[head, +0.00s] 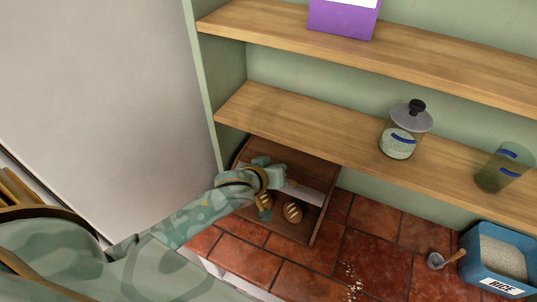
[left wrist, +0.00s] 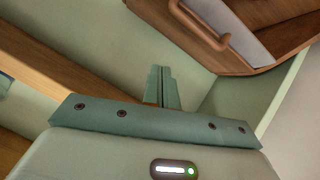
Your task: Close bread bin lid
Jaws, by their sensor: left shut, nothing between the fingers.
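The bread bin (head: 318,222) is a brown wooden box on the tiled counter under the lower shelf. Part of the bin, with a curved wooden handle (left wrist: 204,28) and a grey panel, shows at the top of the left wrist view. My left gripper (head: 268,167) is at the bin's upper left in the head view and hides part of it. In the left wrist view its fingers (left wrist: 162,84) are together and empty, apart from the handle. My right gripper is out of view.
A wooden shelf (head: 300,125) runs low above the bin, with a lidded glass jar (head: 397,146) and a green glass (head: 497,172) on it. A pale panel (head: 110,90) stands at left. A blue rice container (head: 478,272) and a scoop (head: 438,260) are at right.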

